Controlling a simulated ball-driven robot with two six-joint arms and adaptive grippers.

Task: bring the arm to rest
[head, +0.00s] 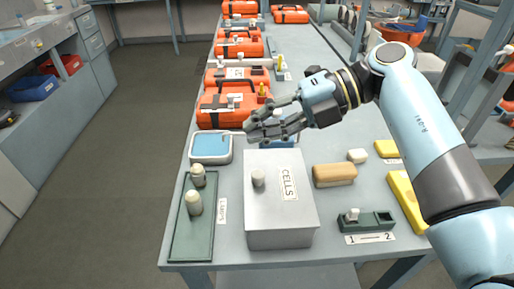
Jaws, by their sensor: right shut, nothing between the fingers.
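My right arm (420,120) comes in from the right edge and reaches left over the table. Its gripper (252,128) is shut and empty. It hangs above the table, behind the grey box labelled CELLS (280,222) and in front of the orange cases. From this view I cannot tell its exact height. My left gripper is not in view.
A green tray (180,243) with two pale-topped lamps stands front left. A blue-lidded container (211,148) sits behind it. A tan block (334,175), a green holder marked 1 and 2 (378,222) and yellow pieces (404,196) lie right. Orange cases (219,112) line the back.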

